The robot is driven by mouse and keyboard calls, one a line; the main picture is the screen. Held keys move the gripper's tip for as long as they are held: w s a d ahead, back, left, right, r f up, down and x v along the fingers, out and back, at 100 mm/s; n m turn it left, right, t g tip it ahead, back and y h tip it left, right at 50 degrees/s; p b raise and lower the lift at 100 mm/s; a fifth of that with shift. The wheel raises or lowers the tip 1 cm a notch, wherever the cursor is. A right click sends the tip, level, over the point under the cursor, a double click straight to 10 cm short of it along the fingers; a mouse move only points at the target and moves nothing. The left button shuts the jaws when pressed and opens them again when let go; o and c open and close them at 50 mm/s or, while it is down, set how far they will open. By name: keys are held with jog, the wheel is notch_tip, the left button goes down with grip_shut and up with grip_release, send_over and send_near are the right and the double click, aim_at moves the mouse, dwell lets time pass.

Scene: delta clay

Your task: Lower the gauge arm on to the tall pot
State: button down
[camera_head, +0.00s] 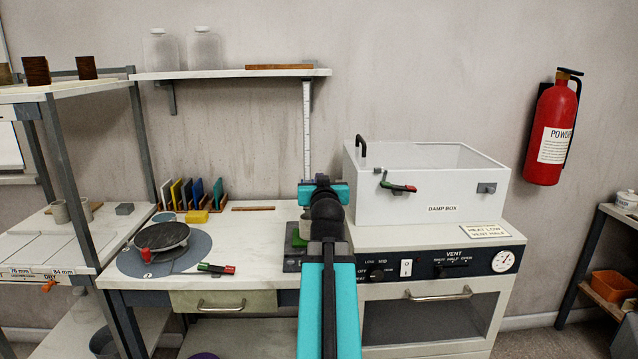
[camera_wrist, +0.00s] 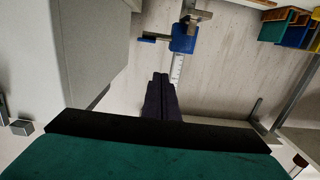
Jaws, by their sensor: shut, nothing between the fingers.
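The gauge's pale ruled post (camera_head: 307,125) rises behind my arm in the head view. In the wrist view, the ruled post (camera_wrist: 177,70) carries a blue slider (camera_wrist: 184,38) with a short blue piece sticking out to the left. My gripper (camera_wrist: 162,76) is shut and empty; its dark fingertips appear close to the post, with a gap in the picture between them and the slider. In the head view my gripper hides the slider. A green object (camera_head: 297,236) shows partly beside my arm on a dark base (camera_head: 292,260). I cannot make out the tall pot.
The white damp box (camera_head: 428,183) stands just right of my arm, with a red-and-green handle. A banding wheel (camera_head: 160,237) and coloured upright slabs (camera_head: 190,192) are on the left. A wall shelf (camera_head: 230,74) hangs above. The bench's front middle (camera_head: 258,255) is mostly clear.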

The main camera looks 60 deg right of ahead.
jog(key=shift+w+d+r+p, duration=0.1)
jog(key=shift+w+d+p, duration=0.2)
jog(key=shift+p, duration=2.45)
jog(key=p, duration=0.5)
jog(key=shift+d, duration=0.25)
jog(key=p+x, duration=0.2)
jog(key=p, duration=0.2)
jog(key=shift+w+d+p, duration=0.1)
jog(key=shift+d+p, duration=0.1)
jog(key=shift+p, duration=0.1)
jog(key=shift+w+d+f+b, duration=0.15)
jog(key=shift+f+b, duration=0.5)
jog(key=shift+f, duration=0.4)
jog(key=shift+w+d+f+b, duration=0.1)
jog(key=shift+d+f+b, duration=0.1)
jog(key=shift+f+b, duration=0.7)
jog(key=shift+f, duration=0.2)
